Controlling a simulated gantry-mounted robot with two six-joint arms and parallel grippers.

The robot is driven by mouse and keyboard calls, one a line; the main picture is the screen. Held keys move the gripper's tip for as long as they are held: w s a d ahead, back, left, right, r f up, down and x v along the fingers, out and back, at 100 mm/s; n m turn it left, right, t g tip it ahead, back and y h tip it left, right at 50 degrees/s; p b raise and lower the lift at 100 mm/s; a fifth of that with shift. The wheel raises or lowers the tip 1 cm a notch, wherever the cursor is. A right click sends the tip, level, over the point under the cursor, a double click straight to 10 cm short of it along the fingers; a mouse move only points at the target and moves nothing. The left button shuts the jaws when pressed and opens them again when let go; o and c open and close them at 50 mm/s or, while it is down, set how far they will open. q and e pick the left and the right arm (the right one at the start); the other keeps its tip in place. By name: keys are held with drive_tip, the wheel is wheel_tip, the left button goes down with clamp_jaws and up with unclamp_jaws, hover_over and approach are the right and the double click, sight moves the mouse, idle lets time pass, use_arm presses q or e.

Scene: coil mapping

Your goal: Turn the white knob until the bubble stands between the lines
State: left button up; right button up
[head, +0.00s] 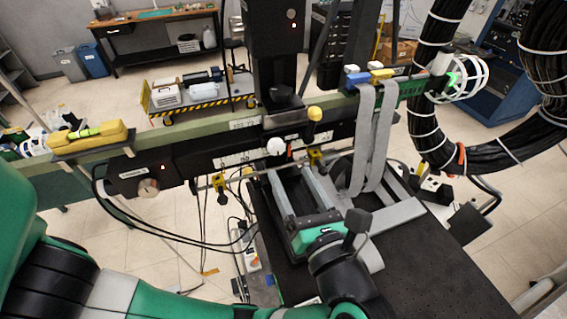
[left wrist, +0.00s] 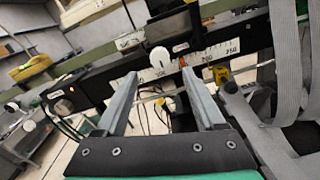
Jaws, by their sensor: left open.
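The white knob (head: 276,146) is a round ball on the front of the dark carriage on the long beam. It also shows in the left wrist view (left wrist: 160,57), just beyond and between my fingertips. My left gripper (head: 289,172) is open and empty, its two grey fingers pointing toward the knob from below, apparently not touching it. Both fingers show in the left wrist view (left wrist: 159,76). The yellow spirit level (head: 88,138) lies on the beam at the left, with a bright green vial. Its bubble and lines are too small to read. My right gripper is not in view.
A yellow knob (head: 314,113) sits above and right of the white one. A pale dial (head: 147,187) is on the beam's left box. Grey straps (head: 375,140) hang right of the fingers. Black cables (head: 160,232) loop below the beam. A dark perforated table (head: 430,260) lies below.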

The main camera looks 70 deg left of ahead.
use_arm(q)
drive_tip(key=d, duration=0.4)
drive_tip(key=shift+b, duration=0.35)
